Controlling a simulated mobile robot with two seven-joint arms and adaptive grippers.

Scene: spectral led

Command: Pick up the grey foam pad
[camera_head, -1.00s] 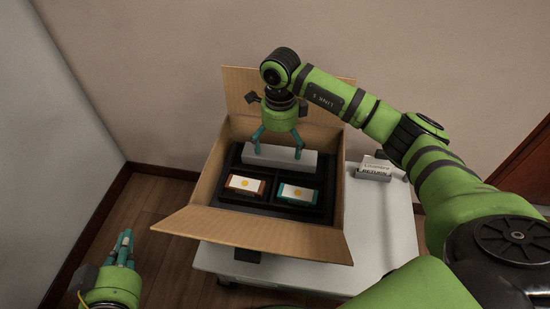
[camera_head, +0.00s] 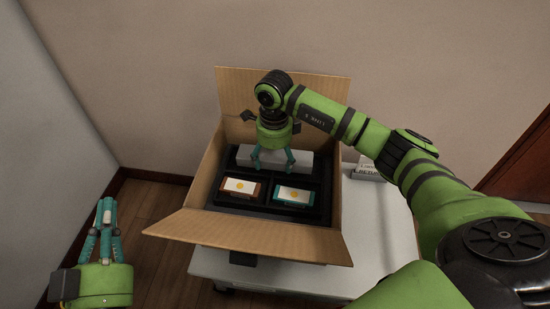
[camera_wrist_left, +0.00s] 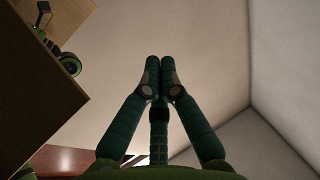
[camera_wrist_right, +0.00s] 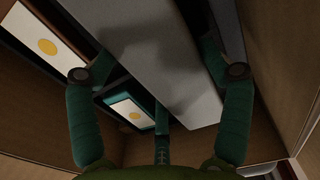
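The grey foam pad (camera_head: 303,162) is a long pale block lying at the back of the black tray inside the cardboard box. It also crosses the right wrist view (camera_wrist_right: 150,50). My right gripper (camera_head: 273,169) hangs over the box with its fingers spread, in front of part of the pad in the head view. In the right wrist view the pad passes beyond and between the fingers; contact cannot be told. My left gripper (camera_head: 105,205) is outside the box at the left, empty, its fingertips together in the left wrist view (camera_wrist_left: 160,62).
The open cardboard box (camera_head: 240,236) stands on a white table (camera_head: 380,235). An orange-brown boxed item (camera_head: 240,188) and a teal one (camera_head: 294,196) sit in front tray compartments. A grey labelled block (camera_head: 366,169) is right of the box. Walls stand behind and left.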

